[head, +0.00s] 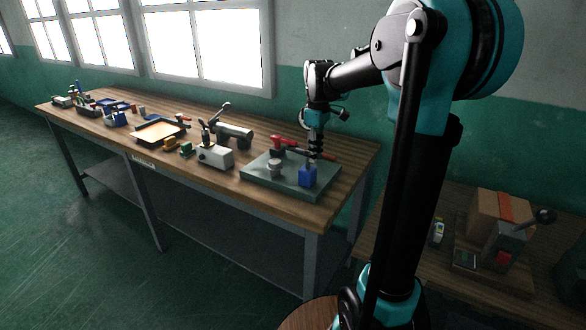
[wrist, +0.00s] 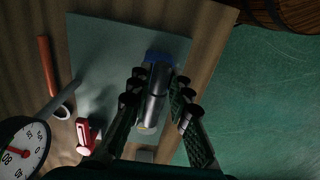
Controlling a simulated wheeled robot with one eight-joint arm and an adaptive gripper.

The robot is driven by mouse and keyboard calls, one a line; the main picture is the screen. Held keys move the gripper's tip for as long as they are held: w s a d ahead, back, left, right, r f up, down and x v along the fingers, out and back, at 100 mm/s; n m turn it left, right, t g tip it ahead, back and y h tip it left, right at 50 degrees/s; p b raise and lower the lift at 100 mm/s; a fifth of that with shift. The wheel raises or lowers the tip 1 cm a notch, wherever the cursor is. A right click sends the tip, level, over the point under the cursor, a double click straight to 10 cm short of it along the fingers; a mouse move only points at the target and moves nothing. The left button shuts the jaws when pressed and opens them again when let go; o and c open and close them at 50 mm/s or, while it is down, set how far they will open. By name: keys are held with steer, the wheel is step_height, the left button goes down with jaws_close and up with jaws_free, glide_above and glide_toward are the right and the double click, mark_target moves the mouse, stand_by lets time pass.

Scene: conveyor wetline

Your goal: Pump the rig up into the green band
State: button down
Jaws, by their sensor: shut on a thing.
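A grey-green plate (head: 262,178) lies at the near right end of the workbench; it also shows in the wrist view (wrist: 105,35). My gripper (head: 314,155) points down over this block. In the wrist view my gripper (wrist: 157,85) has its fingers on both sides of a grey rod-like part (wrist: 156,105), shut on it, with blue (wrist: 160,58) beyond. A round white dial (wrist: 22,148) with a red needle shows partly at lower left.
A grey cylinder (head: 274,168) and a red part (head: 278,143) are near the block. Several tools and trays lie farther along the bench. A side table (head: 420,265) is at right.

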steer(key=c, duration=1.4)
jaws_free()
steer(key=shift+r, duration=0.1)
steer(key=shift+r, duration=3.45)
